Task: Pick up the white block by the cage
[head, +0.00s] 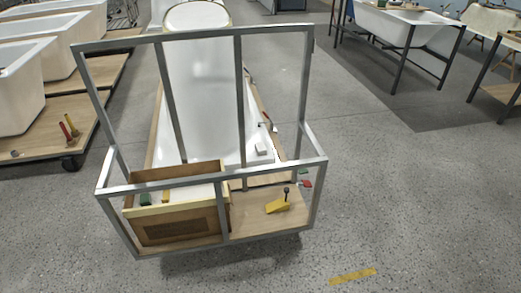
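The cage is a grey metal frame (170,187) of upright and level bars around a wooden base, in the middle of the head view. Neither of my grippers is in view.
A wooden box (180,229) stands on the base's left, with green and yellow pieces at it. A yellow wedge (277,206) and dark knob are on its right. Tubs on wooden platforms (70,147) stand left, tub stands (405,60) back right. Floor on the right is clear.

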